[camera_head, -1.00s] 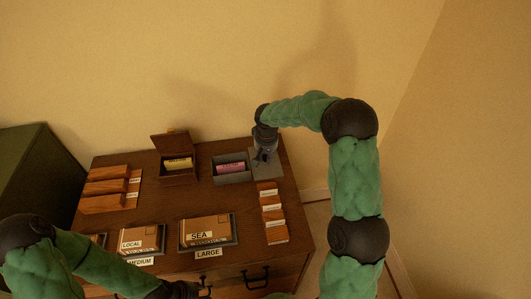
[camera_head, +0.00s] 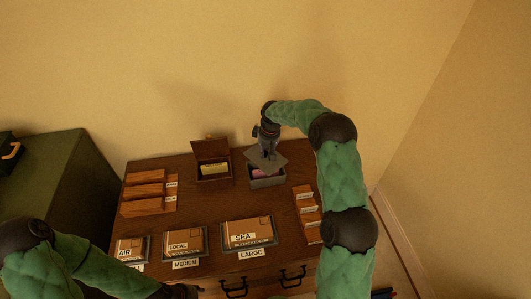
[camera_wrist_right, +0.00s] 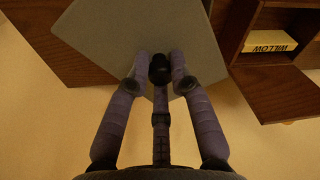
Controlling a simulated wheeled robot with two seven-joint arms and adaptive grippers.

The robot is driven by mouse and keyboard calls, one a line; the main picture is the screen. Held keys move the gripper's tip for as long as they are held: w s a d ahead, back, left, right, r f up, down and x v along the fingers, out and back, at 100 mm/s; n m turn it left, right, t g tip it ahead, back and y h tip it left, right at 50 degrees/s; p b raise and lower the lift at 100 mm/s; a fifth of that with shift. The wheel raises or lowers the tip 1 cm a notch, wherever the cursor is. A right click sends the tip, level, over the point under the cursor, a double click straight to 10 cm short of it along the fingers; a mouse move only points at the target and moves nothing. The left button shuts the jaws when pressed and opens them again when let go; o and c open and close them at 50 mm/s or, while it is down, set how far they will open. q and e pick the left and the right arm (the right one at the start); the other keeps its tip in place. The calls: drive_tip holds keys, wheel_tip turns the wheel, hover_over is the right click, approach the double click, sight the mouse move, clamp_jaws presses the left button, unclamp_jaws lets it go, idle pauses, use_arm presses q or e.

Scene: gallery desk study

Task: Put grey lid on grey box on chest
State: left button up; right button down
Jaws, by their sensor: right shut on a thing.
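My right gripper (camera_head: 268,153) is shut on the dark knob (camera_wrist_right: 160,68) of the grey lid (camera_head: 278,161). The lid is a flat grey plate, held above the grey box (camera_head: 270,184) and turned relative to it. A gap shows at the front, with a pink item (camera_head: 261,174) inside the box. The box stands on the brown chest (camera_head: 225,204). In the right wrist view the lid (camera_wrist_right: 140,28) fills the upper middle and hides the box. My left gripper (camera_head: 182,291) is at the bottom edge, partly cut off; its fingers cannot be made out.
An open brown box (camera_head: 211,150) with a yellow item stands left of the grey box. Wooden racks stand at the left (camera_head: 145,190) and right (camera_head: 306,206). Parcels marked SEA (camera_head: 245,234) and LOCAL (camera_head: 182,244) lie in front. A green cabinet (camera_head: 60,190) stands left.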

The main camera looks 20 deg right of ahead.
sight(267, 158)
drive_tip(key=shift+d+f, duration=0.15)
drive_tip(key=shift+f, duration=0.35)
drive_tip(key=shift+f+b, duration=1.65)
drive_tip(key=shift+f, duration=0.95)
drive_tip(key=shift+f+b, duration=0.15)
drive_tip(key=shift+b, duration=0.25)
idle(0.4)
drive_tip(key=c, duration=0.6)
unclamp_jaws()
drive_tip(key=shift+o, duration=0.2)
